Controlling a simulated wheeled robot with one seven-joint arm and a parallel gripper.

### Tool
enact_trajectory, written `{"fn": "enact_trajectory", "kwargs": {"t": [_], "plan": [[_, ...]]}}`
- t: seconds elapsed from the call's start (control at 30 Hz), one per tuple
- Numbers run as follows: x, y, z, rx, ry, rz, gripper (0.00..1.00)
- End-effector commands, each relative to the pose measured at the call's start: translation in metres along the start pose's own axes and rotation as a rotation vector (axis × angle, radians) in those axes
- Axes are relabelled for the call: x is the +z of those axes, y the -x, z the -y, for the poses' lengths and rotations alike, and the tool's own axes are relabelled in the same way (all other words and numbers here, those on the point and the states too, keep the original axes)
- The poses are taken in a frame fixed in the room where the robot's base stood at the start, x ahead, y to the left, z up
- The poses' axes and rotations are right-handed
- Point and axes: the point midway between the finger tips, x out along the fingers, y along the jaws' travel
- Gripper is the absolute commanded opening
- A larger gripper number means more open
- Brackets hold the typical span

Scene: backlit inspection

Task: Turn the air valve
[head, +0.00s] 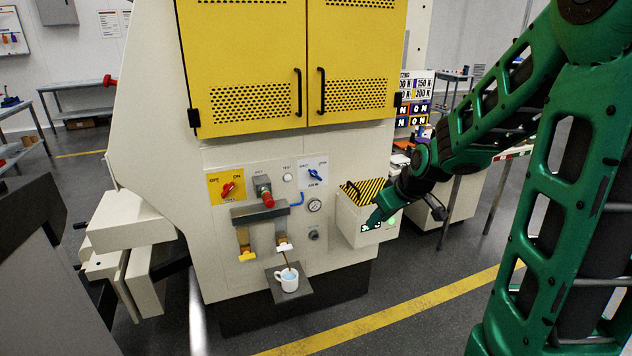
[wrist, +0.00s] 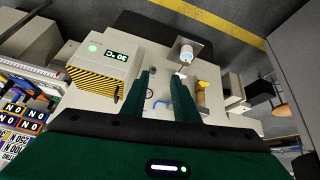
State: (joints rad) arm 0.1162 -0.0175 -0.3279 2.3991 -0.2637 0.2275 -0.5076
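The air valve (head: 315,174) is a small blue handle on a white labelled plate, on the front panel of the cream machine. Its handle sits at a slant in the head view. My gripper (head: 377,216) is in front of the box to the right of the panel, apart from the valve. In the wrist view my gripper (wrist: 162,74) has two green fingers with a clear gap between them. It is open and empty. Blue parts show small between the fingers there; I cannot tell which is the valve handle.
A red switch (head: 228,189) on a yellow plate and a red knob (head: 267,199) are left of the valve. A gauge (head: 314,206) is below it. A striped-top box (head: 352,220) juts out at right. A white mug (head: 289,281) stands on a low shelf.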

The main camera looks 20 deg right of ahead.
Motion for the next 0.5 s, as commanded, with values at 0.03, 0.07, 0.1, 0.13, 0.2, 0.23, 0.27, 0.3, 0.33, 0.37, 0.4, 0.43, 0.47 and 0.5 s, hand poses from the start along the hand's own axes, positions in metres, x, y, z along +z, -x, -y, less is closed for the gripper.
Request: {"fn": "enact_trajectory", "kwargs": {"t": [0.03,0.07,0.1,0.13,0.2,0.23,0.27,0.3,0.33,0.37,0.4,0.43,0.47,0.5], "plan": [[-0.017,-0.018,-0.001,-0.002,0.049,-0.045,0.27],[-0.028,-0.027,-0.001,-0.003,0.078,-0.077,0.27],[-0.042,-0.038,-0.001,0.0,0.118,-0.121,0.27],[-0.053,-0.046,-0.001,0.003,0.146,-0.153,0.27],[-0.076,-0.065,0.0,0.013,0.207,-0.229,0.27],[-0.086,-0.072,0.0,0.019,0.232,-0.261,0.27],[-0.095,-0.08,0.001,0.025,0.256,-0.293,0.27],[-0.107,-0.089,0.001,0.036,0.287,-0.335,0.27],[-0.116,-0.096,0.001,0.045,0.309,-0.366,0.27],[-0.123,-0.103,0.002,0.055,0.33,-0.397,0.27],[-0.134,-0.112,0.002,0.069,0.356,-0.437,0.27],[-0.141,-0.118,0.002,0.083,0.375,-0.468,0.27],[-0.148,-0.124,0.003,0.095,0.393,-0.497,0.27],[-0.157,-0.132,0.002,0.115,0.415,-0.535,0.27]]}}
